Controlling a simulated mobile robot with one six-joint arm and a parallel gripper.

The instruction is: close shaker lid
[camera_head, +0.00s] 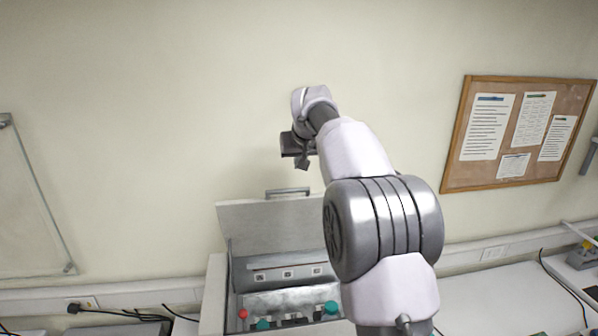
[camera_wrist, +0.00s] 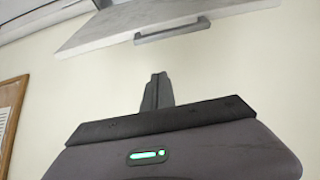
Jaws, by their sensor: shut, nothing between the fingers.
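The shaker (camera_head: 215,290) stands at the bottom middle of the head view with its lid (camera_head: 270,223) raised open. A grey handle (camera_head: 287,192) sits on the lid's top edge. Bottles with red and teal caps show inside the shaker. My gripper (camera_head: 303,165) is shut and empty, above the lid's top edge and near the handle, apart from it in the picture. In the wrist view the shut fingers (camera_wrist: 158,80) point toward the lid (camera_wrist: 190,22) and its handle (camera_wrist: 172,31), with a gap between. My arm hides the shaker's right side.
A cork board (camera_head: 520,132) with papers hangs on the wall at right. A white bench (camera_head: 510,298) runs along the wall, with cables and a device at its right end. A framed panel (camera_head: 30,200) hangs at left. The air left of my gripper is free.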

